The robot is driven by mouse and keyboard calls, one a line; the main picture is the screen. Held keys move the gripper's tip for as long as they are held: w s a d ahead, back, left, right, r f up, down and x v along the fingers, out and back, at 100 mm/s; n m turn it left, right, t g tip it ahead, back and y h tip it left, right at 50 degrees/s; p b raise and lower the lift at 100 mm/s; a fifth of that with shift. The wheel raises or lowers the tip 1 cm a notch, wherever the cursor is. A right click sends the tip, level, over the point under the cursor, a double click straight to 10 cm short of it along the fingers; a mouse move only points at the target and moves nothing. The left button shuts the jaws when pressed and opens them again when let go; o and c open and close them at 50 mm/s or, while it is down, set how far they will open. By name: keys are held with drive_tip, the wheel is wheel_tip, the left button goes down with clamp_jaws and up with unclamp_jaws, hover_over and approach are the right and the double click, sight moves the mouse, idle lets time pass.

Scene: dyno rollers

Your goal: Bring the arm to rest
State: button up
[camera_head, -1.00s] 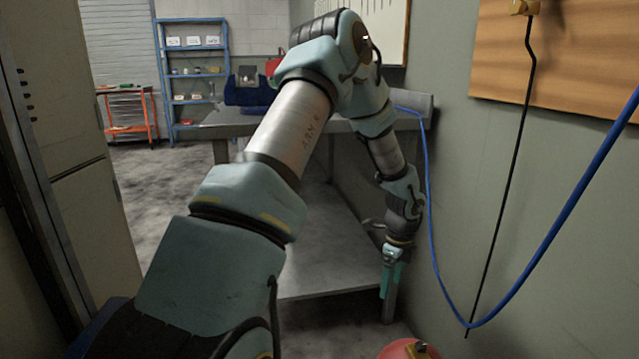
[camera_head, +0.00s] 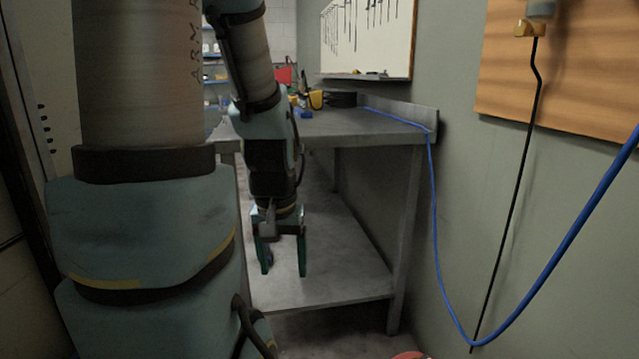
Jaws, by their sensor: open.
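My arm fills the left part of the head view, its upper part running out of the top of the picture. My gripper (camera_head: 284,262) hangs pointing down at the end of the forearm. Its two green-lined fingers are apart, with nothing between them that I can make out as held. In the picture it lies in front of the lower shelf of the metal workbench (camera_head: 375,128). A small dark bluish shape shows by the left finger; I cannot tell what it is.
A blue hose (camera_head: 433,225) runs off the bench and loops along the right wall. A black cord (camera_head: 514,195) hangs from a fitting on the wooden board (camera_head: 590,60). Yellow and dark items (camera_head: 316,98) lie on the bench top. A red object (camera_head: 408,355) shows at the bottom edge.

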wheel_tip(320, 180, up, 19)
drive_tip(key=p, duration=1.8)
drive_tip(key=shift+r, duration=0.2)
